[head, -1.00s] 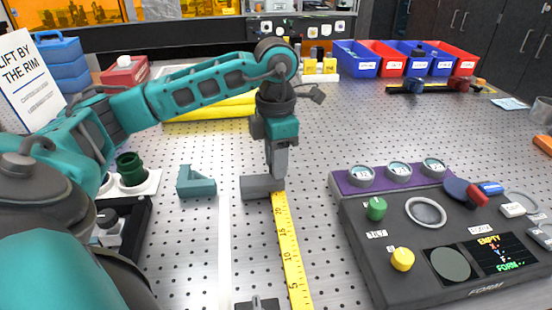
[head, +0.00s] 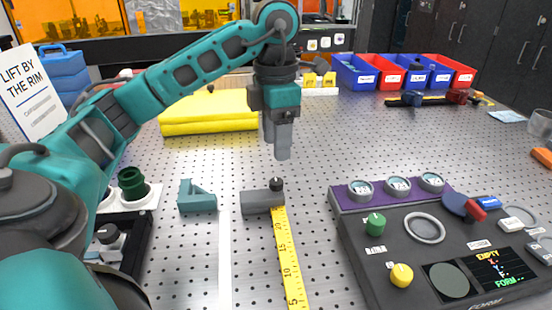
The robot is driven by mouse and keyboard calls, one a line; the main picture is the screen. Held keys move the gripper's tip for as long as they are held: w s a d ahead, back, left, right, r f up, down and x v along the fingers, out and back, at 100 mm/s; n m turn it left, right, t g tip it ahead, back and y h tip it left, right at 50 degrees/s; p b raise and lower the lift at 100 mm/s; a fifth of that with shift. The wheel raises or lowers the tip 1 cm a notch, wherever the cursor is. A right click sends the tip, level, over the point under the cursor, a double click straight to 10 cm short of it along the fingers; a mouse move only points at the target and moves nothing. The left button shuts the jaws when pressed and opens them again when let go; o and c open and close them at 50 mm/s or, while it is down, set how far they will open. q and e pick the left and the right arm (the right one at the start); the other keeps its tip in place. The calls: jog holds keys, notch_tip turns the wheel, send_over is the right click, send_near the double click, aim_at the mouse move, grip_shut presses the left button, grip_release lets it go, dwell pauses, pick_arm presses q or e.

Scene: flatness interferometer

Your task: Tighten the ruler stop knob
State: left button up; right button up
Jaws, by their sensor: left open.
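The ruler stop knob (head: 276,184) is a small dark knob on top of the grey ruler stop (head: 256,203). The stop sits at the far end of the yellow ruler (head: 288,262) on the perforated table. My left gripper (head: 277,150) points down above the knob, open and empty, with clear space between its fingertips and the knob. My right gripper is not in the head view.
A teal angle block (head: 197,197) lies left of the stop. The black interferometer console (head: 385,240) with dials and knobs stands at the right. Yellow folded cloth (head: 210,112) and coloured bins (head: 405,72) are behind. The table between stop and console is clear.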

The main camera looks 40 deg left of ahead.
pick_arm(q)
notch_tip(320, 180, up, 4)
jog(key=shift+r+p, duration=0.15)
jog(key=shift+p, duration=0.65)
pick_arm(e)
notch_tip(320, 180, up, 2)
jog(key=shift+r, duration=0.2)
